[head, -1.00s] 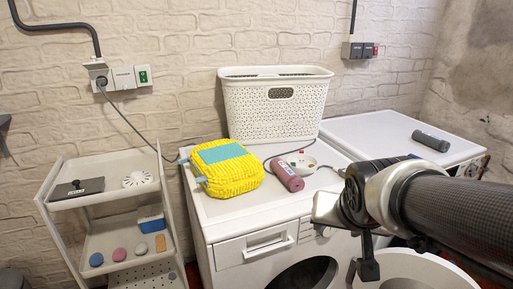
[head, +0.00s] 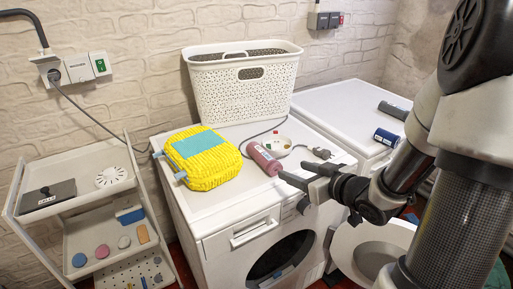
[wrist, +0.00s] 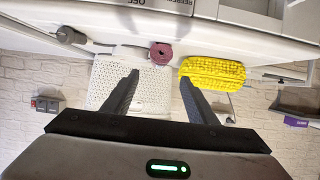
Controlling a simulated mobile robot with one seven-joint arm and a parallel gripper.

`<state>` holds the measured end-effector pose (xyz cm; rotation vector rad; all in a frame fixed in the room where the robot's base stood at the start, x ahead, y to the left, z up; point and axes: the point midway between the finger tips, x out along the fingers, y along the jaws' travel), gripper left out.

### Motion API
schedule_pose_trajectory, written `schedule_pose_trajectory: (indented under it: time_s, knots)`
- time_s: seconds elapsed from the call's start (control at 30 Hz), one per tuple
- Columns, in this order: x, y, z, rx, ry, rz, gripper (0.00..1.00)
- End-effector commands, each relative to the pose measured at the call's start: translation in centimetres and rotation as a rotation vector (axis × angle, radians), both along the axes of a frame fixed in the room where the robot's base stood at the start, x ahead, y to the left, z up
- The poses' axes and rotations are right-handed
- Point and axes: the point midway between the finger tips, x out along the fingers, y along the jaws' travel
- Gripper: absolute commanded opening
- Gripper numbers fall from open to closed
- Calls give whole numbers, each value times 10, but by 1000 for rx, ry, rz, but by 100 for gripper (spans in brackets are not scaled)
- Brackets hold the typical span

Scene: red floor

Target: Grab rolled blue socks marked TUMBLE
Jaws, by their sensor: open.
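A blue roll (head: 386,137) with a pale label lies near the front edge of the right-hand white machine (head: 335,105); the label is too small to read. My gripper (head: 298,174) is open and empty, in front of the left washing machine's top, to the left of the blue roll and apart from it. In the wrist view my open fingers (wrist: 158,76) point toward the white basket and a pink roll (wrist: 161,53). I cannot make out the blue roll in the wrist view.
A dark grey roll (head: 393,110) lies behind the blue one. The left machine's top holds a white basket (head: 243,85), a yellow bag (head: 203,158), a pink roll (head: 264,158), a small dish (head: 277,146) and a cable. A shelf cart (head: 85,215) stands left.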

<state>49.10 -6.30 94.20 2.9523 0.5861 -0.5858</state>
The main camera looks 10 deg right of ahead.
Motion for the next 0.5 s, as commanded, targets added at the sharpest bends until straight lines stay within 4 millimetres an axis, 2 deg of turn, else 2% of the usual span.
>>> schedule_pose_trajectory:
  time_s: [0.2, 0.5]
  knots:
    - [37, 18, -21, 1, -1, 6, 53]
    - [87, 38, -42, -1, 1, 4, 53]
